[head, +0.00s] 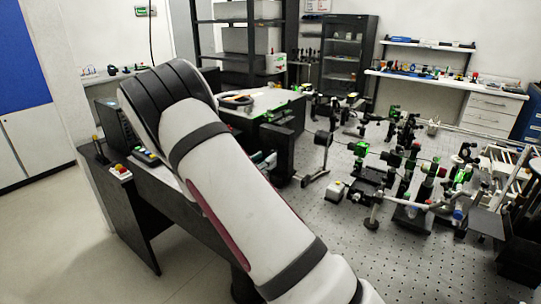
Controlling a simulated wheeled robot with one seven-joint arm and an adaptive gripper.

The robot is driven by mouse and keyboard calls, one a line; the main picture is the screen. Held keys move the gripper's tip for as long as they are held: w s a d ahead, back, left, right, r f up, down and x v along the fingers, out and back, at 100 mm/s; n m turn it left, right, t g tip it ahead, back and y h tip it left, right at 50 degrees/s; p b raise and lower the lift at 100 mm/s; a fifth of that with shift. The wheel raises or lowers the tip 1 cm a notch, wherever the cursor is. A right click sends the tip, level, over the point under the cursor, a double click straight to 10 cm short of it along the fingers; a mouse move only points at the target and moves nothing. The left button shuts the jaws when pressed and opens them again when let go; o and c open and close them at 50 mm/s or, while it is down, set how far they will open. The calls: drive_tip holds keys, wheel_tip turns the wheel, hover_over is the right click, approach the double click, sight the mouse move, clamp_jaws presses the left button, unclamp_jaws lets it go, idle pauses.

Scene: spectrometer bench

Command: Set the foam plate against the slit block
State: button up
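Only the head view is given, and my gripper does not show in it. My own arm crosses the picture from the bottom middle to the upper left and hides part of the bench. The perforated optical table (395,262) is at the right, crowded with small dark mounts and green-lit optics. I cannot pick out the foam plate. I cannot tell which of the small blocks is the slit block.
A small pale box (335,190) stands near the table's middle. A dark control desk (130,205) with a red button box (121,172) is at the left. A dark cabinet (346,55) and shelving stand behind. Bare tabletop shows at the front; open floor lies left.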

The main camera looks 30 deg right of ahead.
sight(278, 154)
drive_tip(key=shift+x, duration=2)
drive_tip(key=shift+c, duration=0.4)
clamp_jaws()
